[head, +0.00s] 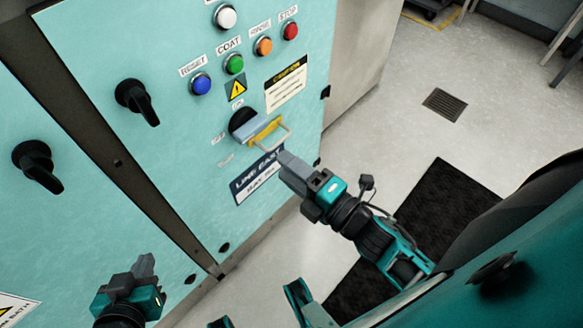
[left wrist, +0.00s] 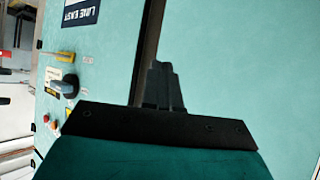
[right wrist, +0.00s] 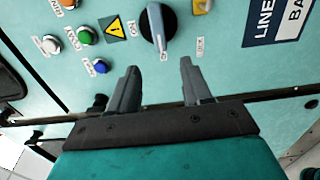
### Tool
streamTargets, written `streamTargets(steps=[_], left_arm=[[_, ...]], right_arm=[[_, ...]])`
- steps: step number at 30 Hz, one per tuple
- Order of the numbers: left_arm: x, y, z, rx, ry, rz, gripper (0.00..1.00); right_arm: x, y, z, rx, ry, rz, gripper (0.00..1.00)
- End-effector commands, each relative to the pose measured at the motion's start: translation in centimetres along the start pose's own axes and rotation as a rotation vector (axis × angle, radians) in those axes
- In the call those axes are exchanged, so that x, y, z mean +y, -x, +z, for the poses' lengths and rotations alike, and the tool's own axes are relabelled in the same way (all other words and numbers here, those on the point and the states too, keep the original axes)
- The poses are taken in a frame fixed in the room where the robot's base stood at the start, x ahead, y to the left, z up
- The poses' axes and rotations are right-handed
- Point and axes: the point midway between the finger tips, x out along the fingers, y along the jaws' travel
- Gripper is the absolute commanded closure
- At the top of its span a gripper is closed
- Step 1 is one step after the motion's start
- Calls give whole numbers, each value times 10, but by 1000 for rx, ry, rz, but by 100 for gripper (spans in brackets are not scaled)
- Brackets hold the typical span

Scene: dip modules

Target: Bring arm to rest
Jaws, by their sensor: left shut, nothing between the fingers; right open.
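My right gripper (head: 285,160) is in front of the teal cabinet panel (head: 180,60). In the right wrist view its fingers (right wrist: 159,67) are apart with nothing between them. Beyond them is a rotary switch with a grey handle (right wrist: 160,30). In the head view this switch (head: 252,128) has a yellow part with a pale loop beside it, close to the right gripper; I cannot tell whether they touch. My left gripper (head: 145,265) is low at the left, in front of the panel. Its fingers (left wrist: 162,68) are together and empty in the left wrist view.
Buttons, including a red one (head: 291,31), sit above the switch. Two black handles (head: 137,101) (head: 38,166) stick out of the left panels. A dark mat (head: 440,205) and a drain (head: 445,104) lie on the open floor at right.

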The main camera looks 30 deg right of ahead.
Motion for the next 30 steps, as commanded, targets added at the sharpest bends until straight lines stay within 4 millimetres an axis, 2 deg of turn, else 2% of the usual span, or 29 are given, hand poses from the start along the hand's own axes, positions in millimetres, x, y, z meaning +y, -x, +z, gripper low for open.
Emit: streamTargets(steps=[13,16,20,23,27,30], left_arm=[[2,0,-1,2,12,0,100],[2,5,-8,2,11,-1,100],[0,20,-28,7,7,-9,100],[-11,33,-26,-17,-2,-36,100],[-17,46,-36,-19,-9,-54,100],[-20,52,-38,-20,-11,-62,100]], right_arm=[[0,0,0,-1,-2,-1,51],[6,0,3,-25,-74,-17,51],[17,4,16,-136,-399,-93,51],[18,13,21,-261,-759,-177,51],[11,28,15,-430,-1204,-284,51],[5,38,6,-520,-1418,-339,51]])
